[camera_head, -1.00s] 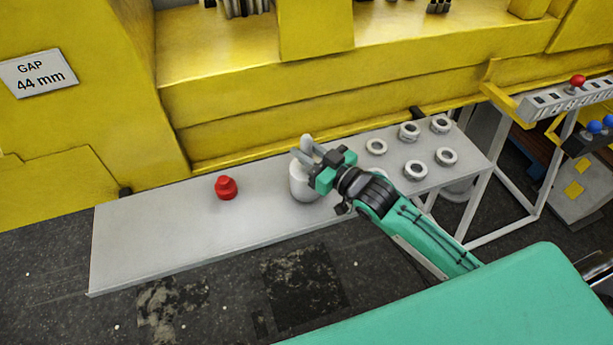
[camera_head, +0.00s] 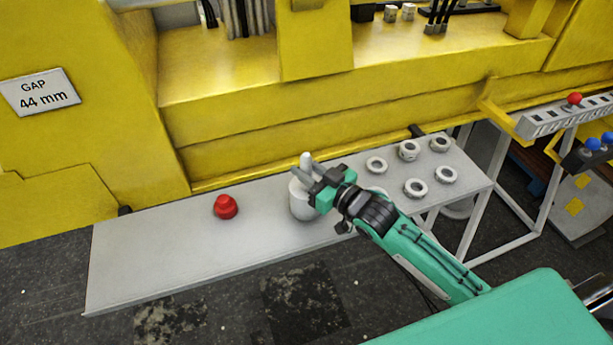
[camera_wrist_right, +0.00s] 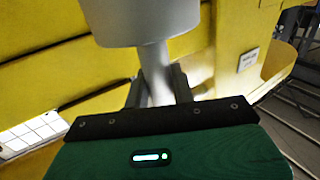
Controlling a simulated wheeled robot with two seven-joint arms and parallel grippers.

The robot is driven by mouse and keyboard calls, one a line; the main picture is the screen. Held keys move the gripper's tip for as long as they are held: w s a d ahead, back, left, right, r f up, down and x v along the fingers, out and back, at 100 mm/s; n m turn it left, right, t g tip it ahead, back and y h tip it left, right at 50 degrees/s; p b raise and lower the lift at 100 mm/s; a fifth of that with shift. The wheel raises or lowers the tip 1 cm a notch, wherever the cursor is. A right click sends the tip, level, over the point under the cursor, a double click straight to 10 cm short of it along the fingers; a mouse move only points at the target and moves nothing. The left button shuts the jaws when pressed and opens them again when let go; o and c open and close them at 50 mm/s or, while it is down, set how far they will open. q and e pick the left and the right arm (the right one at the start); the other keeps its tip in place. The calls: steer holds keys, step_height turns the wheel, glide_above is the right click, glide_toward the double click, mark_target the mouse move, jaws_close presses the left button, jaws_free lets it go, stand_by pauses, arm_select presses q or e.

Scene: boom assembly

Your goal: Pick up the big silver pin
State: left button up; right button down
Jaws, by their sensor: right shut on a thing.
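The big silver pin (camera_head: 303,205) stands upright at the grey table, with a wide pale body and a narrower stem and rounded top above it. My right gripper (camera_head: 308,176) comes in from the right and is shut on the narrow stem. In the right wrist view, the wide body of the pin (camera_wrist_right: 140,20) shows at the top, and its stem runs between the two dark fingers of the gripper (camera_wrist_right: 158,88). I cannot tell whether the pin's base touches the table. My left gripper is not in view.
The grey table (camera_head: 150,260) also bears a red knob-like piece (camera_head: 226,207) at left and several silver rings (camera_head: 416,188) at right. A yellow machine wall (camera_head: 300,130) stands right behind it. The table's left part is mostly clear.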

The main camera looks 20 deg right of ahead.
step_height(320, 180, up, 20)
steer(key=b, duration=0.3)
steer(key=shift+b, duration=0.4)
steer(key=shift+s, duration=0.1)
stand_by(0.3)
